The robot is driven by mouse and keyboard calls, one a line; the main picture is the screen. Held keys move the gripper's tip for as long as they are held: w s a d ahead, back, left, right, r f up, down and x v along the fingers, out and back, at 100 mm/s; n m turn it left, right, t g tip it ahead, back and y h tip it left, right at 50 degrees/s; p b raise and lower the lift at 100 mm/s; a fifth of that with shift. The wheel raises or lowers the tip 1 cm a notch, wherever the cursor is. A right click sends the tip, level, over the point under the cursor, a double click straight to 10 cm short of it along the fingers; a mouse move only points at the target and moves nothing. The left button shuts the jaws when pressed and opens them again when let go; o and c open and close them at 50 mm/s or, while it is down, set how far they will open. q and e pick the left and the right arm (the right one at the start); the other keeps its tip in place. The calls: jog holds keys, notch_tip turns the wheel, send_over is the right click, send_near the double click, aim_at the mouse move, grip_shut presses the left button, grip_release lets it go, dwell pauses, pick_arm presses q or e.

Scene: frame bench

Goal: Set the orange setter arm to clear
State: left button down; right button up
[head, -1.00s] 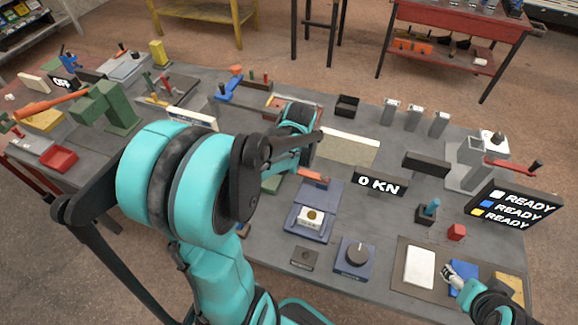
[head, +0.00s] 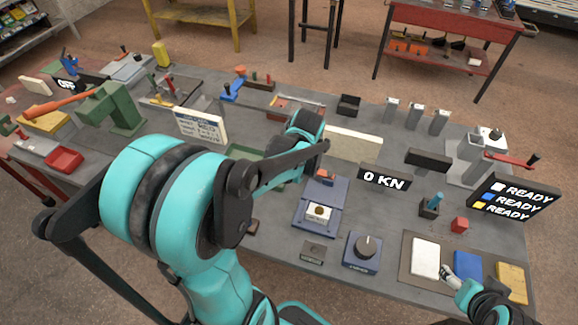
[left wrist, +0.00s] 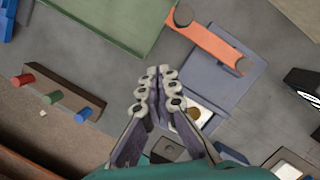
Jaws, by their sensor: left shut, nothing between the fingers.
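The orange setter arm (left wrist: 207,43) is a flat bar with a dark round pivot at its upper left end, lying over the flat blue-grey plate of a device (left wrist: 217,75) in the left wrist view. In the head view only a short part of the orange arm (head: 326,175) shows beside my left arm. My left gripper (left wrist: 161,72) is shut and empty, to the lower left of the orange arm and apart from it. Its fingers are hidden in the head view. My right gripper (head: 449,272) is at the lower right, near a white block; its opening is too small to judge.
A green tray (left wrist: 105,22) lies left of the orange arm. A rack with red, green and blue pegs (left wrist: 62,92) stands farther left. The "0 KN" sign (head: 384,178) and a dial box (head: 362,252) stand near the blue device.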

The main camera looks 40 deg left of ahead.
pick_arm(q)
jog(key=p+v, duration=0.2)
jog(key=v, duration=0.6)
jog(key=shift+r, duration=0.4)
pick_arm(e)
jog(key=r, duration=0.1)
jog(key=w+r, duration=0.1)
jog(key=r, duration=0.1)
jog(key=shift+d, duration=0.1)
pick_arm(q)
jog(key=shift+s+a, duration=0.15)
pick_arm(e)
jog(key=shift+s, duration=0.1)
pick_arm(q)
jog(key=s+d+f+n+t+h+b, duration=0.1)
jog(key=s+d+f+n+t+b, duration=0.1)
jog(key=d+n, duration=0.4)
jog(key=s+d+f+n+t+h+b, duration=0.1)
jog(key=s+d+f+n+t+b, duration=0.2)
jog(key=n, duration=1.4)
jog(key=d+f+b, duration=0.1)
jog(key=d+b, duration=0.2)
jog(key=d, duration=0.1)
jog(key=shift+s+n+t, duration=0.3)
pick_arm(e)
notch_tip(320, 180, down, 9)
jog(key=shift+r, duration=0.15)
